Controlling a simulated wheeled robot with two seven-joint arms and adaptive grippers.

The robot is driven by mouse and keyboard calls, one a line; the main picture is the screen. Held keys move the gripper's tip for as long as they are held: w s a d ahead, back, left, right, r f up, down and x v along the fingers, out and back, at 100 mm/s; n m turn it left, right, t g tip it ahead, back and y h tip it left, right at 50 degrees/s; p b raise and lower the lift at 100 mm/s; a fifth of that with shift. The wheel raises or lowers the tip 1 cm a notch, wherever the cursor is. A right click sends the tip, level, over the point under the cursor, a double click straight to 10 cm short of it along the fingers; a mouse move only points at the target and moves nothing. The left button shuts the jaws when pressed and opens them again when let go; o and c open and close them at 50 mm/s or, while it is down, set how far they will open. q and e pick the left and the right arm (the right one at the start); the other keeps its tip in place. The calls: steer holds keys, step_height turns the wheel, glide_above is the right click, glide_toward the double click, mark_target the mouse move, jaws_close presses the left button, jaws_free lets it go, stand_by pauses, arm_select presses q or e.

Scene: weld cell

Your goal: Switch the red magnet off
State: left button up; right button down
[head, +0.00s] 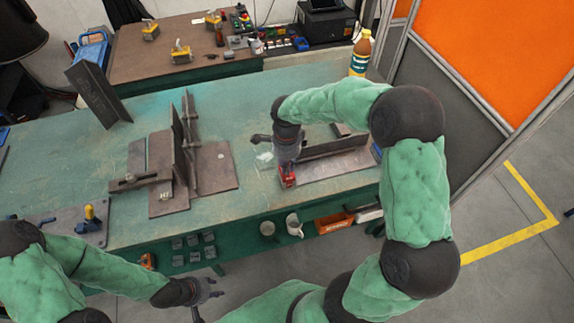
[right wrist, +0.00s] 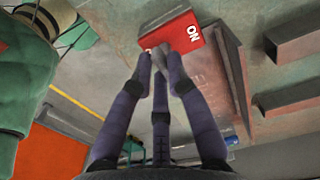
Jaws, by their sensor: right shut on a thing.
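The red magnet (head: 288,178) sits on the workbench at the near left end of a flat steel plate (head: 335,170). In the right wrist view the red magnet (right wrist: 178,35) shows a white "ON" label on its face. My right gripper (head: 286,161) comes down on the magnet from above. In the right wrist view my right gripper's fingers (right wrist: 158,58) close together on the magnet's top, on what looks like its grey switch part; the fingers partly hide it. My left gripper (head: 214,290) is empty, with its fingers apart, in front of the bench's near edge.
A welded steel assembly (head: 183,160) stands left of the magnet on the green bench (head: 255,95). An upright steel angle (head: 97,95) stands further left. A bottle (head: 361,53) stands at the back right.

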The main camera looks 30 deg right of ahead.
mark_target(287, 167)
steer(key=shift+w+r+m, duration=0.1)
steer(key=shift+m, duration=0.2)
steer(key=c, duration=1.2)
jaws_free()
step_height(287, 167, up, 12)
